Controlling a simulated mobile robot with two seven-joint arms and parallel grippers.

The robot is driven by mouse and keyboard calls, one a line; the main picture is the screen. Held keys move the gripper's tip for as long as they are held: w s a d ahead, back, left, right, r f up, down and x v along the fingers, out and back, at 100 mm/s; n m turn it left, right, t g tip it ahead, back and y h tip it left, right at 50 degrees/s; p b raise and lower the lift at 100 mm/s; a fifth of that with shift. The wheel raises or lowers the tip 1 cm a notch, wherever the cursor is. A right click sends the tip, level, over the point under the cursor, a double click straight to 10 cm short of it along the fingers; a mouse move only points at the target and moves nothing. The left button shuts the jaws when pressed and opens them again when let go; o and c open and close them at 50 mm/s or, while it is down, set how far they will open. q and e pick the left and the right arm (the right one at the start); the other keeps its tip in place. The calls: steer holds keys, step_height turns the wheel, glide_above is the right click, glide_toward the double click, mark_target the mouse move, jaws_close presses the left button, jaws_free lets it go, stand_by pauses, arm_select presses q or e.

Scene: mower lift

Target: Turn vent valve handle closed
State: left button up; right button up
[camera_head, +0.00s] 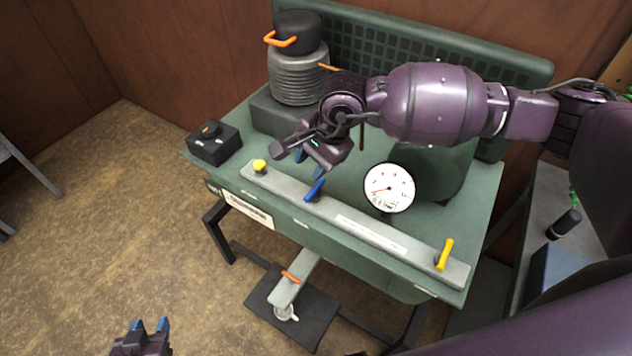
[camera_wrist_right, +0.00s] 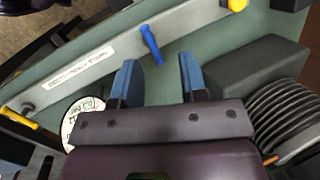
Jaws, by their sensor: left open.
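A blue lever handle (camera_head: 315,190) stands at the middle of a pale grey strip (camera_head: 352,220) along the bench's front. A yellow lever handle (camera_head: 445,254) is at the strip's right end and a yellow knob (camera_head: 259,165) at its left end. I cannot read which is the vent valve. My right gripper (camera_head: 308,166) hangs over the bench behind the blue handle. In the right wrist view its fingers (camera_wrist_right: 157,70) are apart and empty, with the blue handle (camera_wrist_right: 152,44) just beyond the tips. My left gripper (camera_head: 148,326) is open and empty, low above the floor.
A round gauge (camera_head: 389,188) stands behind the strip. A grey bellows cylinder (camera_head: 297,75) with a black, orange-handled top is at the back left. A black box (camera_head: 214,143) sits at the left corner. A pedal (camera_head: 290,287) is below the bench.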

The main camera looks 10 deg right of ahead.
mark_target(314, 190)
steer(key=f, duration=0.3)
steer(key=w+f+n+h, duration=0.1)
steer(key=f, duration=0.3)
steer(key=f+n, duration=0.1)
steer(key=f, duration=0.3)
steer(key=shift+w+d+h, duration=0.35)
steer(key=shift+h, duration=0.05)
jaws_close()
